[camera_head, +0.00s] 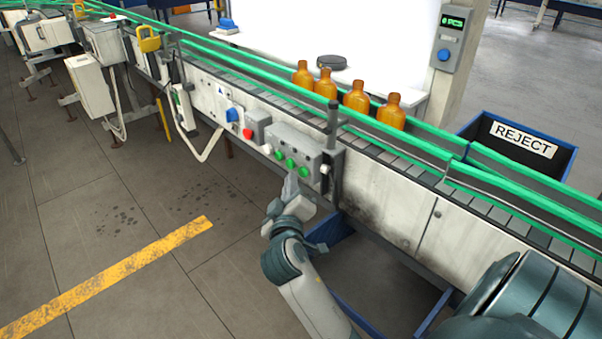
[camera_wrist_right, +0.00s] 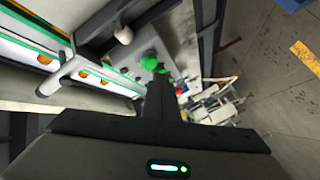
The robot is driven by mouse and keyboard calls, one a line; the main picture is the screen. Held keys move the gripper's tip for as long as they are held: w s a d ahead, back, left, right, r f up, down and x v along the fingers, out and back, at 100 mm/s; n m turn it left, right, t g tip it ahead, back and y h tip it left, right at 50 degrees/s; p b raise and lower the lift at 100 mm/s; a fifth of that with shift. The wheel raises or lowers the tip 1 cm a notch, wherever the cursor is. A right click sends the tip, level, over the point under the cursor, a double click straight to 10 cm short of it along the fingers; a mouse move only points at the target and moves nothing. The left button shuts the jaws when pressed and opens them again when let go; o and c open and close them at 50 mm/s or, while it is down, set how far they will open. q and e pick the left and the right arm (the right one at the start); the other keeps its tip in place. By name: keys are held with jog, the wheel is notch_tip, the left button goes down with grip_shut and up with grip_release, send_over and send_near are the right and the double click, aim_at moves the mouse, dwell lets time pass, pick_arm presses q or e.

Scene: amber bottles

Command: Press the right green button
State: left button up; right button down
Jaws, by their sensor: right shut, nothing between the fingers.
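A grey control box (camera_head: 293,142) on the conveyor's side carries a row of green buttons. The right green button (camera_head: 303,172) is the one nearest the box's right end; the middle (camera_head: 290,162) and left (camera_head: 279,154) ones also show. My right gripper (camera_head: 291,180) is shut and empty, just in front of and below the box, close to the middle and right buttons. In the right wrist view its fingers (camera_wrist_right: 160,90) point at the box, with a large green button (camera_wrist_right: 149,61) beside the tips. Contact cannot be told. My left gripper is out of view.
Several amber bottles (camera_head: 357,97) stand on the conveyor. A red button (camera_head: 247,133) and blue knob (camera_head: 232,114) sit left of the box. A dark post (camera_head: 333,130) stands close to its right. A REJECT bin (camera_head: 522,139) is at the right. The floor at left is open.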

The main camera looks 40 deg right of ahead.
dwell(0.9)
dwell(0.3)
jog(key=shift+d, duration=0.4)
dwell(0.6)
jog(key=shift+p, duration=0.3)
jog(key=shift+d, duration=0.5)
dwell(0.4)
jog(key=shift+a, duration=0.9)
jog(key=shift+a, duration=0.1)
jog(key=shift+s+a, duration=0.15)
jog(key=shift+a, duration=1.05)
jog(key=shift+s+a, duration=0.1)
jog(key=shift+a, duration=1.1)
